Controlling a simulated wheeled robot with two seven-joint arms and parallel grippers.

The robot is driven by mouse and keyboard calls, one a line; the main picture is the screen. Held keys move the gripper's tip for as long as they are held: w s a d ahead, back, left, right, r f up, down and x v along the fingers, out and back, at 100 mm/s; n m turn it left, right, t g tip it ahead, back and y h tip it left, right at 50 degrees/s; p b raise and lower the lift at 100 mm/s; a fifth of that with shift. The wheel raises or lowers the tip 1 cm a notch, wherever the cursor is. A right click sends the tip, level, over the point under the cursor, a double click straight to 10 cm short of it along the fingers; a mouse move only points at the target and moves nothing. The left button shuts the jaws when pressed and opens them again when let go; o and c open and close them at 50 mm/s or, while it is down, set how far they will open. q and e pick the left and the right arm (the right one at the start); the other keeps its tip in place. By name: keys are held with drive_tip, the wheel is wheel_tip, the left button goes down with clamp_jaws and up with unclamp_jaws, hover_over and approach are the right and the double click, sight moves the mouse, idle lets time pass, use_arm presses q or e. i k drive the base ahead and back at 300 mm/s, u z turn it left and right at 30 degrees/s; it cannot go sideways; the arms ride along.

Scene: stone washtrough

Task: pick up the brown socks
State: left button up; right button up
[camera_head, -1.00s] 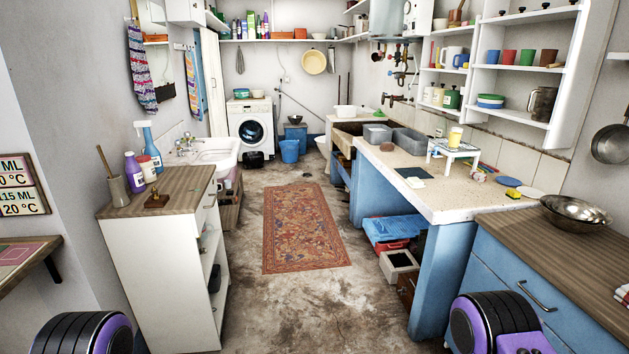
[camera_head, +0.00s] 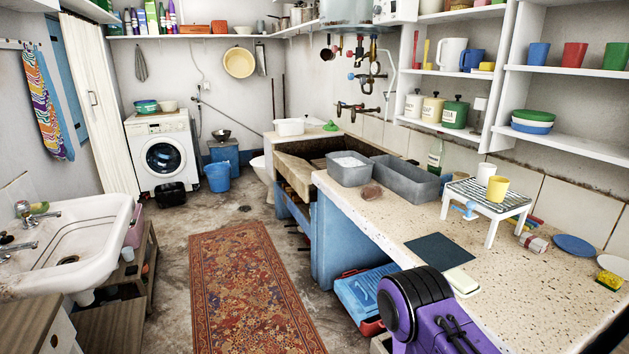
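I cannot make out the brown socks for certain. A small brown rounded thing (camera_head: 371,192) lies on the speckled stone counter (camera_head: 400,222), in front of two grey basins. It is too small to tell what it is. A purple and black part of my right arm shows at the bottom, right of the middle, in front of the counter's front edge. The fingers of my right gripper are not visible. My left arm and gripper are out of the picture.
Grey basins (camera_head: 349,171) and a small white rack (camera_head: 488,196) with cups stand on the counter. A white sink (camera_head: 75,240) is at the left. A patterned rug (camera_head: 250,290) covers the clear aisle. A washing machine (camera_head: 162,155) and blue bucket (camera_head: 218,178) stand at the back.

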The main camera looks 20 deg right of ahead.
sight(372, 191)
drive_tip(key=i, duration=2.2)
drive_tip(key=z, duration=1.2)
